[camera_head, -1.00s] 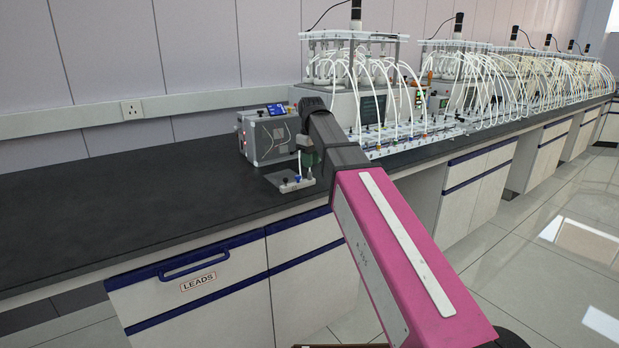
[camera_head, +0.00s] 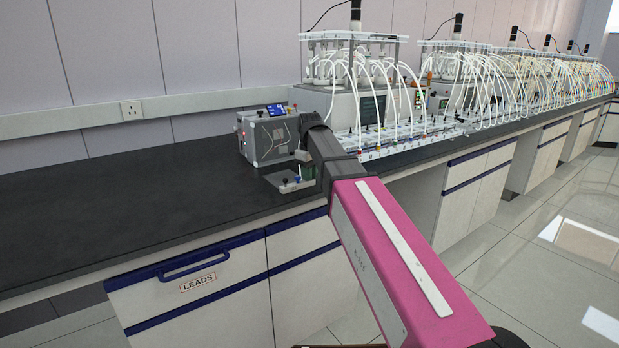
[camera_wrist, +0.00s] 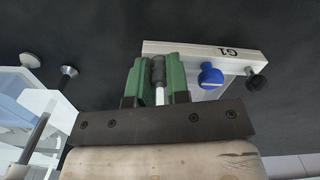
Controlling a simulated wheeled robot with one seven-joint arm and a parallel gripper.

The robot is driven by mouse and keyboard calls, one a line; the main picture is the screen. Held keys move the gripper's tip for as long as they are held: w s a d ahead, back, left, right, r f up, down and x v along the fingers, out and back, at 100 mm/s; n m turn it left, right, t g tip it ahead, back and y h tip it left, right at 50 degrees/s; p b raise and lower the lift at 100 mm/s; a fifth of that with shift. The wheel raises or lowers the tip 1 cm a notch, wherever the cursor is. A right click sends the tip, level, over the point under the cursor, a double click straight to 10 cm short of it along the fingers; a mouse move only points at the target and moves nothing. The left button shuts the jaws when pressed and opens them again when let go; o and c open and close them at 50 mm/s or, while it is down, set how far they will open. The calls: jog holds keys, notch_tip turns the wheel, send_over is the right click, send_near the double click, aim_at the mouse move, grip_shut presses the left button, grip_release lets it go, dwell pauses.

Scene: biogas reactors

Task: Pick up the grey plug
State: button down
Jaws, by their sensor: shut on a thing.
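The grey plug (camera_wrist: 158,72) sits between the two green fingers of my gripper (camera_wrist: 157,85) in the wrist view. The fingers are shut on it, and a white stem shows below its dark body. A light metal bracket marked G1 (camera_wrist: 178,47) lies just beyond the fingers; I cannot tell whether the plug still touches it. A blue knob (camera_wrist: 210,74) and a black knob (camera_wrist: 257,82) stand to the right of the fingers. In the head view my gripper (camera_head: 307,172) is at the small plate (camera_head: 288,184) on the bench, and the plug is hidden.
A grey box with a blue screen (camera_head: 268,138) stands just behind the gripper. Reactor stands with many white tubes (camera_head: 375,85) run along the bench to the right. The black bench top (camera_head: 130,205) is clear at left. Metal-topped posts (camera_wrist: 68,72) show at the wrist view's left.

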jog(key=shift+r, duration=0.1)
jog(key=shift+r, duration=0.45)
jog(key=r, duration=0.2)
jog(key=a+r, duration=0.1)
jog(key=shift+w+r, duration=0.25)
jog(key=shift+r, duration=0.1)
jog(key=w+a+r, duration=0.2)
jog(key=a+r, duration=0.4)
jog(key=a, duration=0.4)
jog(key=shift+a+r, duration=0.15)
jog(key=shift+a, duration=0.1)
jog(key=shift+r, duration=1.5)
